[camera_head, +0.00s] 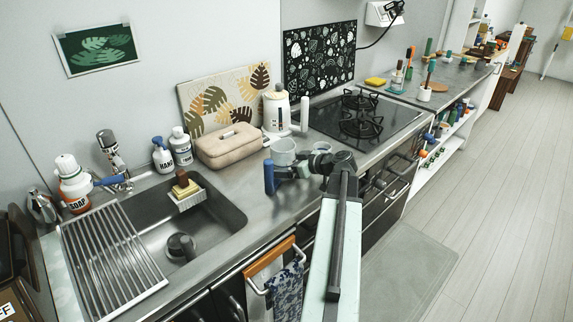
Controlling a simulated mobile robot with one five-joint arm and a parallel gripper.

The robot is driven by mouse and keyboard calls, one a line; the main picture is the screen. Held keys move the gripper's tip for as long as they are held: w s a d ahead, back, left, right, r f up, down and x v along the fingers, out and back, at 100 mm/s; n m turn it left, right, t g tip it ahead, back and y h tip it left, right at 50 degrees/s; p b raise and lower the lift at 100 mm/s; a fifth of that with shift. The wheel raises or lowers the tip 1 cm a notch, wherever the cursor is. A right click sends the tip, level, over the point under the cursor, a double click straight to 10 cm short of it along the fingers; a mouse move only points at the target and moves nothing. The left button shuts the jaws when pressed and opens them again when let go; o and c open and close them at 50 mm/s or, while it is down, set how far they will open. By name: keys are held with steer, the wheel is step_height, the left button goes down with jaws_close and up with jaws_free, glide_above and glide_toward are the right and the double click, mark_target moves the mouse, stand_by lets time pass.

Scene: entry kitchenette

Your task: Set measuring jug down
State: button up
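A pale grey, cup-shaped vessel (284,148), which looks like the measuring jug, shows upright at the counter's front part, between the sink and the stove. My gripper (290,172) is right at its near side and overlaps its lower part in the picture. The fingers are small, dark and partly hidden by the arm, so I cannot tell whether they are closed on the jug. The jug's base is hidden, so I cannot tell whether it touches the counter (236,183).
A blue upright piece (269,177) shows just left of my gripper. The stove (365,122) is to the right, the sink (200,222) to the left. Bare counter lies between sink and gripper.

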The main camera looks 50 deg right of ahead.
steer(key=p+v, duration=0.4)
steer(key=v, duration=0.7)
steer(key=shift+r, duration=0.1)
steer(key=shift+s, duration=0.4)
steer(key=shift+d, duration=0.1)
